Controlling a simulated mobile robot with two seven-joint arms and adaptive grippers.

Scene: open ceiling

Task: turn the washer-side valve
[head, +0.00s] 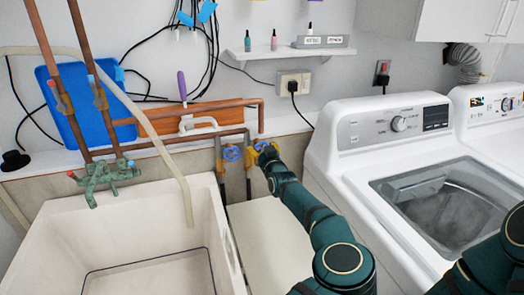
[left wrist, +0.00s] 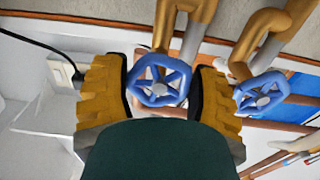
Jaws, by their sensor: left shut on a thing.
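Two blue round valve handles sit on copper-coloured pipes at the wall, between the sink and the washer. The washer-side valve (head: 262,145) is the right one in the head view and is partly covered by my left gripper (head: 267,157). In the left wrist view, the spoked blue wheel of that washer-side valve (left wrist: 162,80) sits between the yellow fingers of my left gripper (left wrist: 163,92), which is shut on it. The other valve (head: 231,153) is free, and it shows at the right in the left wrist view (left wrist: 262,92). My right gripper is out of view.
A white sink (head: 70,235) with a greenish faucet (head: 103,178) stands at left. A white washer (head: 350,150) is close on the right. An outlet (head: 294,84) with a black cord and a small shelf (head: 286,55) are above the valves.

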